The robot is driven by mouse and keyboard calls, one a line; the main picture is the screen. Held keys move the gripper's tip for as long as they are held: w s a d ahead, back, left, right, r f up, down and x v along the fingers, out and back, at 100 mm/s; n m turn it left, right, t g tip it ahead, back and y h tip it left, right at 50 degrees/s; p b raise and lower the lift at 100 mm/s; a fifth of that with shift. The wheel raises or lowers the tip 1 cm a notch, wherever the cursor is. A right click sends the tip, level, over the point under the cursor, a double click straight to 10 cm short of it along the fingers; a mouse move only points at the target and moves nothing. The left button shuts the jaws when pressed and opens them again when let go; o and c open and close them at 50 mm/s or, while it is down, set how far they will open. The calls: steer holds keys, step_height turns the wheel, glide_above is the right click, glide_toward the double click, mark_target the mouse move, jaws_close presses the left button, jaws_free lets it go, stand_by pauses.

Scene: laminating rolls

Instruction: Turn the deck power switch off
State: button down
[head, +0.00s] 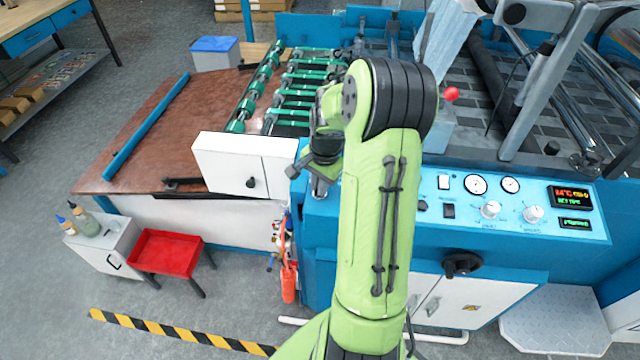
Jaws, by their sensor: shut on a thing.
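The blue control panel (545,225) runs along the machine's front. My gripper (319,188) points down at the panel's left end, beside the white box (225,165). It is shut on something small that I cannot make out. Its fingertips are partly hidden.
The panel also has gauges (475,184), silver knobs (490,210) and a lit display (570,196). A black rotary handle (462,265) sits on the cabinet below. A red ball knob (452,94) stands right of my arm. A red tray (165,252) is at lower left.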

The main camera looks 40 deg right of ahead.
steer(key=shift+s+a+f+n, duration=0.1)
steer(key=shift+f+n, duration=0.05)
steer(key=shift+n, duration=0.25)
steer(key=n+g, duration=0.1)
steer(key=n, duration=0.4)
steer(key=shift+a+f+n+p, duration=0.1)
steer(key=shift+n+p, duration=0.2)
steer(key=shift+p, duration=0.05)
steer(key=n+h, duration=0.1)
steer(key=n, duration=0.4)
steer(key=shift+g, duration=0.4)
steer(key=shift+n, duration=0.3)
steer(key=c, duration=1.2)
jaws_free()
steer(key=shift+w, duration=0.2)
